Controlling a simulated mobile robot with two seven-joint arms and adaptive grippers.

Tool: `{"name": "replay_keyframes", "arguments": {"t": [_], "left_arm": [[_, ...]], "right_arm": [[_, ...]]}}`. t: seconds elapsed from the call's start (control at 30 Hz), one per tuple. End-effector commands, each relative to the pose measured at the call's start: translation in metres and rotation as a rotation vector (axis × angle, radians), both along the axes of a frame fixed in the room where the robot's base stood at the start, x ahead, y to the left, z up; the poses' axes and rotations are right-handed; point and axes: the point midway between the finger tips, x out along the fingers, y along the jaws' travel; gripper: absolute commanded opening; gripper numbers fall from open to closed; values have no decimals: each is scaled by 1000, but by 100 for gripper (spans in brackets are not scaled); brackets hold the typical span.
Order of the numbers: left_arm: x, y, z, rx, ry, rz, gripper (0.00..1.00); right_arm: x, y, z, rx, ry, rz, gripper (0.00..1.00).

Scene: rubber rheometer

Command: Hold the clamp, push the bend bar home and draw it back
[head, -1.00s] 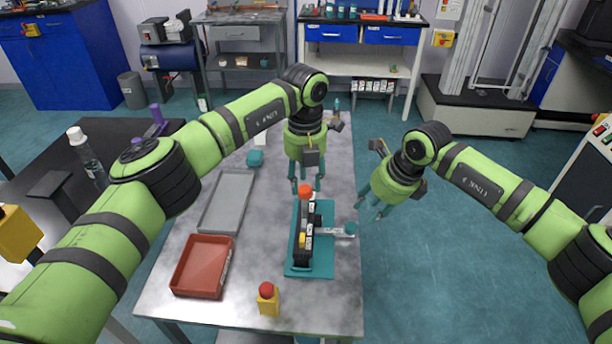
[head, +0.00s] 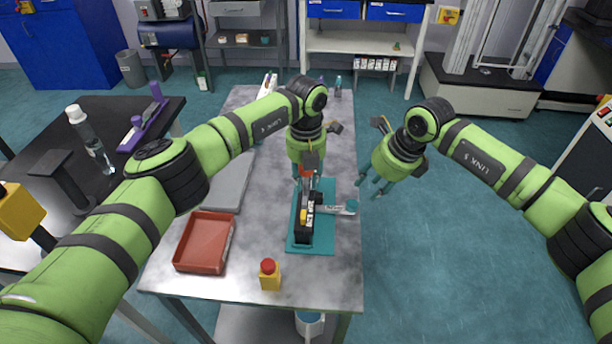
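The clamp fixture is a black block (head: 304,225) with white labels and a yellow part, standing on a teal mat (head: 325,242). A red knob (head: 306,172) tops its far end.
A red tray (head: 232,236) and a grey tray (head: 237,181) lie left of the mat. A yellow box with a red button (head: 270,278) stands near the table's front edge. A dark side table with a bottle (head: 90,140) is at the left. Floor is clear at right.

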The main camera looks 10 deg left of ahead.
Motion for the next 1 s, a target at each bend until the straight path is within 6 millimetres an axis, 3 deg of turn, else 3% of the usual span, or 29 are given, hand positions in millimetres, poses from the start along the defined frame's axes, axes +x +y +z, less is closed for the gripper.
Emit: {"name": "replay_keyframes", "arguments": {"t": [0.07,0.13,0.17,0.37,1.0], "left_arm": [[0,0,0,0,0,0,0],[0,0,0,0,0,0,0],[0,0,0,-1,0,0,0],[0,0,1,-1,-1,0,0],[0,0,2,-1,-2,0,0]], "right_arm": [[0,0,0,0,0,0,35],[0,0,0,-1,-3,4,7],[0,-1,-1,-2,-5,13,0],[-2,-14,-7,-30,-101,207,0],[-35,-80,-19,-434,-765,1505,0]]}}
